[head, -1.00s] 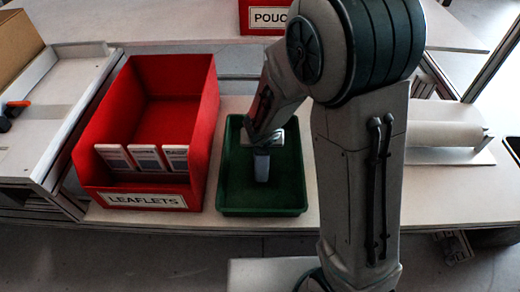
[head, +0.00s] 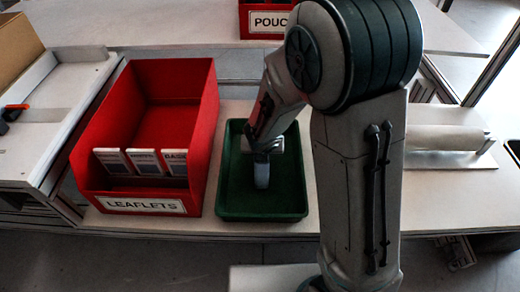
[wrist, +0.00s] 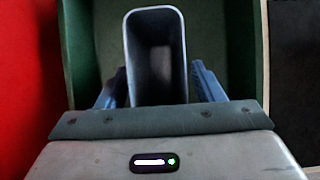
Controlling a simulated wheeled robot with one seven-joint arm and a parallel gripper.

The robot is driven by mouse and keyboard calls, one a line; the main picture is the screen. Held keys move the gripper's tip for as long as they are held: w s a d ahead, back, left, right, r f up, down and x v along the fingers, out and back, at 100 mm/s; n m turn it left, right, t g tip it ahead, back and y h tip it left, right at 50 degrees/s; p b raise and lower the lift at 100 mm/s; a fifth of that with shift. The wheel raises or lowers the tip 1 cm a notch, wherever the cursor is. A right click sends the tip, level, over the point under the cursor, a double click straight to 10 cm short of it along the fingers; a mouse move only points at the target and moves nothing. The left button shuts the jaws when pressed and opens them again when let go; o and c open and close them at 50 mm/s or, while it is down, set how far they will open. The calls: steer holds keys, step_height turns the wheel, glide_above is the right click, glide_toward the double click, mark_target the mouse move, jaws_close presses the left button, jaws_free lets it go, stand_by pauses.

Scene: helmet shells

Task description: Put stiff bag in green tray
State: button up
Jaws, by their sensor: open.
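The stiff bag (head: 261,175) is a small grey, open-topped, box-like pouch. It is over the floor of the green tray (head: 232,206); I cannot tell whether its base touches the floor. In the wrist view the bag (wrist: 156,60) shows its open mouth and dark inside, between my two blue fingers. My gripper (wrist: 160,88) is open, with one finger on each side of the bag, very close to its walls. In the head view my gripper (head: 262,152) is low over the tray, partly hidden by my arm. The tray (wrist: 240,50) also surrounds the bag in the wrist view.
A red bin (head: 205,150) labelled LEAFLETS, holding several cards, stands just left of the tray. A red POUCH-labelled bin (head: 266,20) is at the back. A roll on a stand (head: 440,138) lies to the right. My arm hides the bench right of the tray.

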steer(key=p+v, duration=0.7)
steer(key=v, duration=0.5)
steer(key=s+d+r+m+g+h, duration=0.15)
steer(key=d+r+m, duration=0.25)
steer(key=d+m, duration=0.4)
steer(key=s+d+r+m+h, duration=0.2)
steer(key=d+r+m, duration=0.25)
steer(key=m, duration=0.55)
steer(key=s+r+m+g+y, duration=0.2)
steer(key=s+r+m+y, duration=0.2)
steer(key=s+m, duration=0.5)
steer(key=m, duration=0.8)
steer(key=shift+s+d+m, duration=0.3)
steer(key=shift+s+d, duration=0.05)
steer(key=shift+s, duration=0.05)
steer(key=shift+r+g, duration=0.1)
steer(key=shift+g, duration=0.15)
